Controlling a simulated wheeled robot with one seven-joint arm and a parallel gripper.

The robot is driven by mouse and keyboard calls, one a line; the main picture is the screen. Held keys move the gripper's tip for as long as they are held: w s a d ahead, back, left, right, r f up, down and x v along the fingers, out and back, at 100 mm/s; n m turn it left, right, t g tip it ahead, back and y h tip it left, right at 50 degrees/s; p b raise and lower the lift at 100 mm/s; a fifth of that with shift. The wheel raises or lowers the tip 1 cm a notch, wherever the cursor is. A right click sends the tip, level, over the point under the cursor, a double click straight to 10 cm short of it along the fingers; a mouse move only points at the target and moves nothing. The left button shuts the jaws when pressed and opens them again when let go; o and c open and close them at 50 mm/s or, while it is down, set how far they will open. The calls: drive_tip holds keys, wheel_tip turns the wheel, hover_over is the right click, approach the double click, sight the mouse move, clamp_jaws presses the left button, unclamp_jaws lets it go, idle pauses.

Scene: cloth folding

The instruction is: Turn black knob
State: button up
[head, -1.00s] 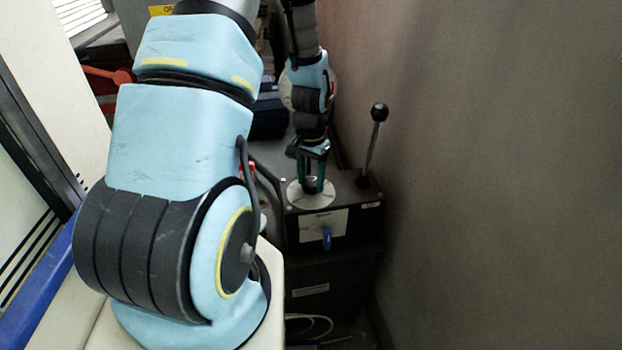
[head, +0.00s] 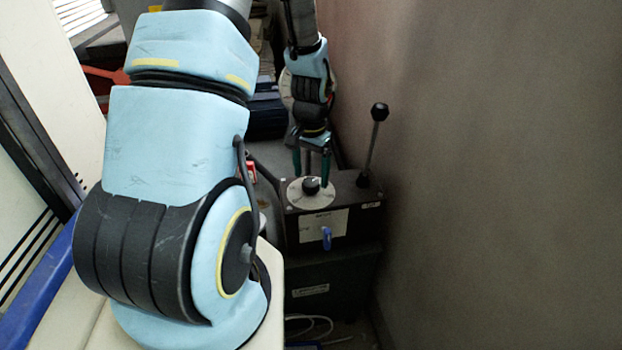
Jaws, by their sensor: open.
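The black knob (head: 311,185) sits in the middle of a round pale dial plate (head: 297,200) on top of a dark box (head: 352,207). My gripper (head: 311,180) points down over the dial from behind. Its two green fingers are spread, one on each side of the knob, with a visible gap to it. Nothing is held. The exact height of the fingertips over the plate is hard to tell.
A lever with a black ball top (head: 379,112) stands right of the dial. A blue handle (head: 327,237) and white label (head: 307,228) are on the box's front. A bare wall (head: 500,180) closes off the right side.

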sight(311, 182)
wheel_tip(311, 182, up, 9)
drive_tip(key=shift+f+b, duration=0.15)
drive_tip(key=shift+b, duration=0.2)
